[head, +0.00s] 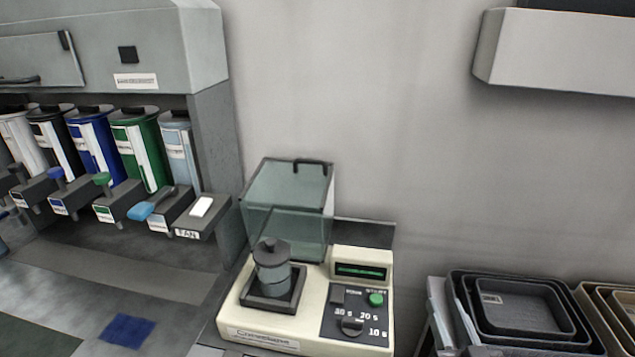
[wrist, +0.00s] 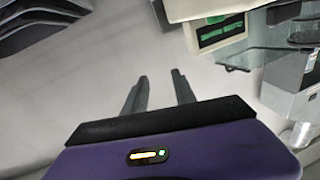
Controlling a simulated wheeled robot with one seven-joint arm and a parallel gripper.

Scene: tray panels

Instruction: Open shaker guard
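The shaker (head: 262,337) is a cream machine with a green-lit display, a green start button and a dark dial. Its clear guard (head: 287,195) stands raised behind a lidded dark jar (head: 272,270), with the dark guard handle (head: 310,162) at its top. The jar stands upright on the shaker's black platform. In the wrist view, the display (wrist: 214,32) and part of the clear guard (wrist: 250,55) show at the upper right. My gripper (wrist: 160,82) is open and empty, apart from the shaker and guard. It is not seen in the head view.
Stacked dark trays (head: 522,307) stand right of the shaker. A dispenser cabinet (head: 210,130) with several coloured canisters is on the left. A grey wall box (head: 560,50) hangs at the upper right. The wall above the shaker is clear.

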